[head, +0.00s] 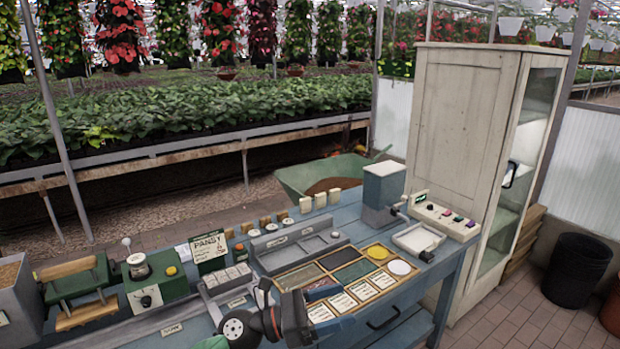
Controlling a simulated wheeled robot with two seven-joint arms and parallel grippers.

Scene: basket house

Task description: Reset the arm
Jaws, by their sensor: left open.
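My left arm comes in at the bottom of the head view. My left gripper (297,304) is over the front part of the blue workbench (415,297), close to the left end of a wooden sectioned tray (338,322) with labelled cards. Its jaws are open, and I see nothing held between them. Whether it touches the tray cannot be told. My right arm and gripper do not show.
The bench also holds a green press (75,282), a green box with a dial (155,285), a PANSY sign (209,250) and a button panel (445,216). A cream cabinet (460,130) and black bin (576,270) stand right. Brick floor (505,310) is clear.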

